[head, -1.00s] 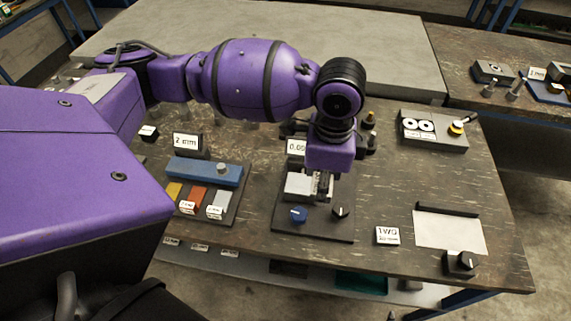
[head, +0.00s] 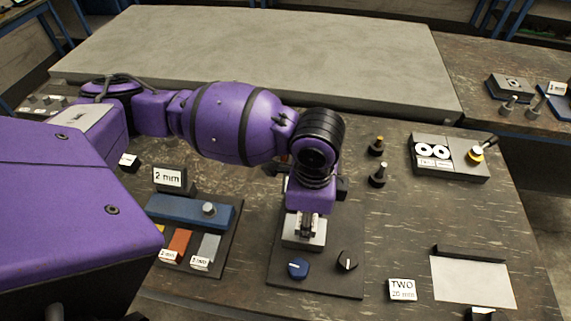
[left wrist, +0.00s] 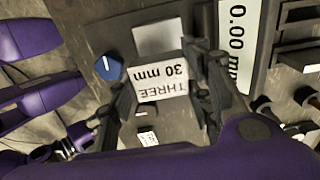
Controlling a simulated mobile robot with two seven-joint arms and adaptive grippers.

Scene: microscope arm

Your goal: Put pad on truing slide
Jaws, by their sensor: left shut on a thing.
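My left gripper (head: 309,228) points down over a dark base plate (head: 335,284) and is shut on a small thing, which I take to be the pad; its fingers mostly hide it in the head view. A pale block (head: 292,239), perhaps the truing slide, is directly beneath the fingers; I cannot tell whether the held thing touches it. In the left wrist view a white label reading "THREE 30 mm" (left wrist: 161,84) shows between the fingers (left wrist: 160,100). My right gripper is not in view.
A blue knob (head: 297,268) and a black knob (head: 347,261) stand in front of the gripper. A rack with a blue bar (head: 180,211) and coloured blocks is at left. A "TWO 20 mm" card (head: 402,289) and white sheet (head: 472,281) are at right. Two pegs stand behind.

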